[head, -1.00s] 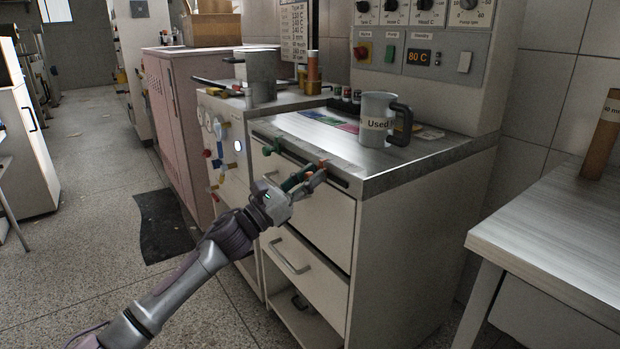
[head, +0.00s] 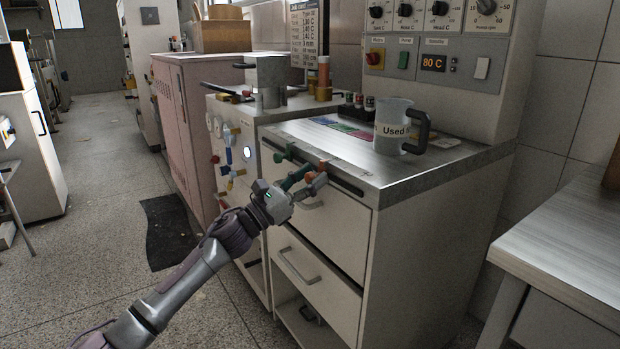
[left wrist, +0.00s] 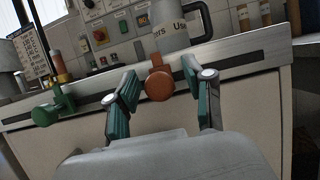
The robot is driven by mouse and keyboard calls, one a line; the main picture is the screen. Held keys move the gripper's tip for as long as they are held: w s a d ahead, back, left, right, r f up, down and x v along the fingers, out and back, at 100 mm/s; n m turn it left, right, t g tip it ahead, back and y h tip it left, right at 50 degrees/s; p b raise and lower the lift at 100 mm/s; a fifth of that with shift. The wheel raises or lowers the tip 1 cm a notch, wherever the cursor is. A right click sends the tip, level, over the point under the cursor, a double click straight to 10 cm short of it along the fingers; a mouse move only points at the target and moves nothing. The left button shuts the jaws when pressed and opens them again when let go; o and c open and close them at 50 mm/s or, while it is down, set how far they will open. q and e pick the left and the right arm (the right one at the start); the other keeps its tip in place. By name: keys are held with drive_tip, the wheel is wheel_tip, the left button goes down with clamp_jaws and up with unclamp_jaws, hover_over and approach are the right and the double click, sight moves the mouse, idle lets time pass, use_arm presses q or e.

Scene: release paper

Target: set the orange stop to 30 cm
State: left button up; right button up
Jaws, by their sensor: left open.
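The orange stop (head: 309,177) sits on the dark rail along the counter's front edge. In the left wrist view it is a round orange knob (left wrist: 159,85) with a small block above. My left gripper (head: 306,182) is open, its two green-padded fingers on either side of the knob; in the left wrist view, gaps show on both sides. A green stop (head: 279,157) sits on the same rail, to the left; it also shows in the left wrist view (left wrist: 46,115). Any scale marks are too small to read. My right gripper is not in view.
A control panel (head: 435,65) showing 80 C is above. Drawers with handles (head: 299,267) are below. A bare table (head: 570,240) stands at the right.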

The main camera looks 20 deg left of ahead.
use_arm(q)
drive_tip(key=v, duration=1.2)
drive_tip(key=shift+f, duration=0.1)
